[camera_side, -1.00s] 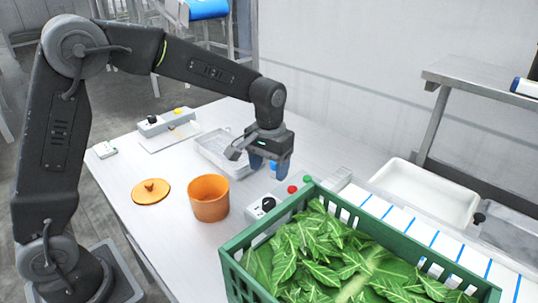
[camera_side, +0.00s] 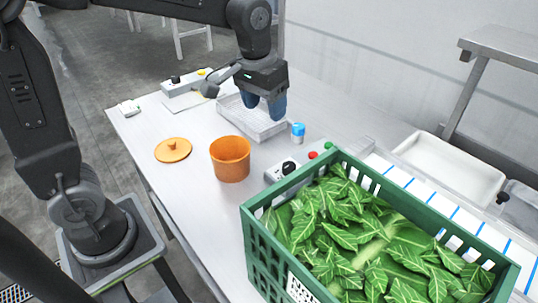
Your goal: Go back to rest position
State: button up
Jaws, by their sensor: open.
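My gripper (camera_side: 263,106) hangs over the clear plastic tray (camera_side: 250,118), its blue fingertips pointing down. It is open, and I see nothing between the fingers. The arm reaches in from the upper left. The green crate (camera_side: 262,243) full of leafy greens (camera_side: 350,235) stands at the lower right, apart from the gripper. An orange pot (camera_side: 230,160) stands open on the table in front of the gripper. Its orange lid (camera_side: 173,150) lies flat to the left.
A small blue-capped container (camera_side: 298,131) stands right of the gripper. A control box (camera_side: 283,170) with buttons sits beside the crate. A striped conveyor (camera_side: 440,205) and white basin (camera_side: 452,168) lie at the right. Another switch box (camera_side: 185,90) is at the back left. The left table front is clear.

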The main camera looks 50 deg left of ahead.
jog(key=s+a+m+t, duration=0.1)
jog(key=s+t, duration=0.2)
jog(key=s, duration=1.3)
jog(key=shift+s+a+r+m+t, duration=0.2)
jog(key=shift+a+r+m+t, duration=0.1)
jog(key=shift+a+r+t, duration=0.1)
